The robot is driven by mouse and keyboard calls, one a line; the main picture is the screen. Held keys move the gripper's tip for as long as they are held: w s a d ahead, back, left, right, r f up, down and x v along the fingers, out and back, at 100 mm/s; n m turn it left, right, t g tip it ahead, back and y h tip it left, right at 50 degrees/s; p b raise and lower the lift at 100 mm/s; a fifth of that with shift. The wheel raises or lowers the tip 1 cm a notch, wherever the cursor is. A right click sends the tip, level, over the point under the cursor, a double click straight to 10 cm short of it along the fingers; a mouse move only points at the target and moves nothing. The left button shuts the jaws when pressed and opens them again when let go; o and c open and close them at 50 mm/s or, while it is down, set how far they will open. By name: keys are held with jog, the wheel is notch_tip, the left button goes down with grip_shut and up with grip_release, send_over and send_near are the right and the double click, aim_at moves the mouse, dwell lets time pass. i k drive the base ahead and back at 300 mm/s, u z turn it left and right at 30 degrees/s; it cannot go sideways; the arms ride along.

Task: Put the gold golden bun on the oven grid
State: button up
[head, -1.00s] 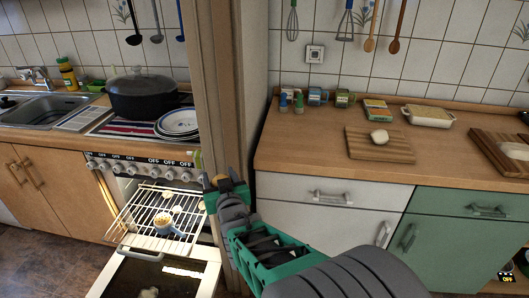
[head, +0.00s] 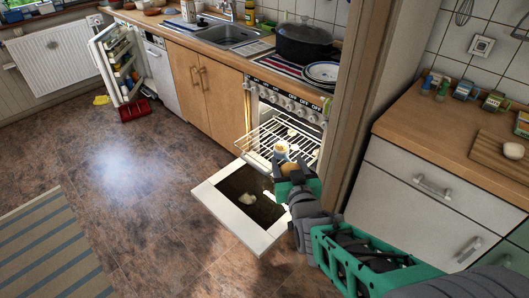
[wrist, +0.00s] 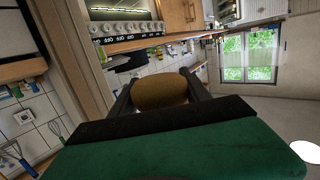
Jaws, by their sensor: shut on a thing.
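The golden bun (wrist: 160,93) is held between the two dark fingers of my gripper (wrist: 158,100) in the wrist view. In the head view my gripper (head: 290,172) is in front of the open oven, and the bun (head: 289,166) shows small at its tip. The oven grid (head: 262,137) is pulled partly out of the lit oven. My gripper covers its near right part in the picture. I cannot tell the height gap between bun and grid. A small cup-like thing (head: 281,149) and pale pieces (head: 291,132) are on the grid.
The lowered oven door (head: 217,198) lies open below the grid, with a pale piece (head: 248,198) on it. A wooden post (head: 350,100) stands right of the oven. A counter with drawers (head: 425,185) is at right.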

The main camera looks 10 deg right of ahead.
aim_at(253, 144)
jog(key=u, duration=0.9)
jog(key=i, duration=0.9)
jog(key=u, duration=1)
jog(key=i, duration=1.2)
jog(key=z, duration=0.7)
jog(key=i, duration=1.05)
jog(key=z, duration=0.85)
